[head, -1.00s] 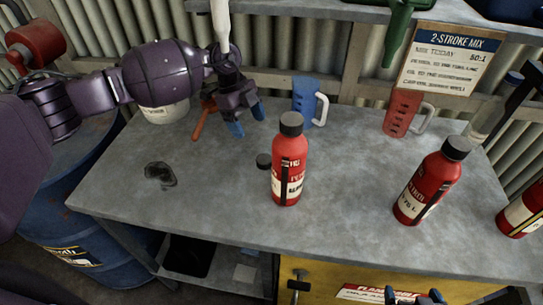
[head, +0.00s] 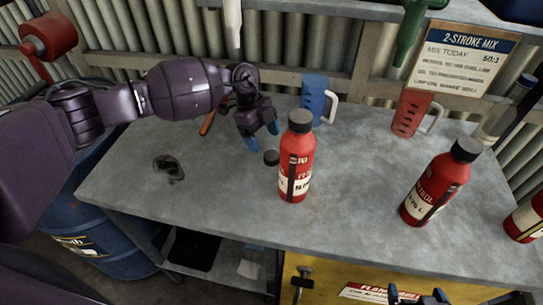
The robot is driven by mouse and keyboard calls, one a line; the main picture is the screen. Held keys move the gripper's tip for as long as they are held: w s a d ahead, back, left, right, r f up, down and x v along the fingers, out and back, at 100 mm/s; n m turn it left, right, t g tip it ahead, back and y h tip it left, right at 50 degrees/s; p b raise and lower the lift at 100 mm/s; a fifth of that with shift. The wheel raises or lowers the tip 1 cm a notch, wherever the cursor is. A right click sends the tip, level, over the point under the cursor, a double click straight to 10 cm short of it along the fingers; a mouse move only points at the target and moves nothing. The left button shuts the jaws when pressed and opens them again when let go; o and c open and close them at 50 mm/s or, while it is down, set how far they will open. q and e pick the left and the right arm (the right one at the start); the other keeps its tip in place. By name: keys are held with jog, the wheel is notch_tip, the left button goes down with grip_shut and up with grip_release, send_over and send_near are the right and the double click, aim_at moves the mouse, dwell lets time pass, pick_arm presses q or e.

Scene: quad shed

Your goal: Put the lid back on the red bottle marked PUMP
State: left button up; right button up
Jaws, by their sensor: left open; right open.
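A red bottle (head: 295,178) with a black top stands upright near the middle of the workbench. Its label is too small to read surely. A small black lid (head: 271,158) sits on the bench just left of it. My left gripper (head: 263,136) is open and empty, its blue fingertips a little above and behind the lid in the picture. A second red bottle (head: 437,186), with a dark cap and a label that seems to read PETROL, stands to the right. A third red bottle (head: 526,219) is cut off at the right edge, its top unseen. My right gripper (head: 418,295) is open at the bottom edge, partly out of view.
A blue jug (head: 313,97) and a red jug (head: 407,115) stand at the back of the workbench (head: 345,215). A dark stain or flat object (head: 168,167) lies at left. An orange-handled tool (head: 208,121) lies behind my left arm. The bench's front middle is clear.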

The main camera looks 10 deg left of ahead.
aim_at(271, 155)
pick_arm(q)
jog(key=shift+x, duration=2.6)
jog(key=shift+s+d+r, duration=0.1)
jog(key=shift+s, duration=0.05)
jog(key=c, duration=1.1)
jog(key=shift+o, duration=0.2)
jog(key=shift+r, duration=0.6)
notch_tip(271, 155, up, 3)
jog(key=shift+s+f, duration=0.15)
jog(key=shift+f, duration=0.05)
jog(key=s, duration=1.7)
jog(key=shift+s+f+p, duration=0.15)
jog(key=shift+s+p, duration=0.15)
jog(key=shift+s, duration=0.05)
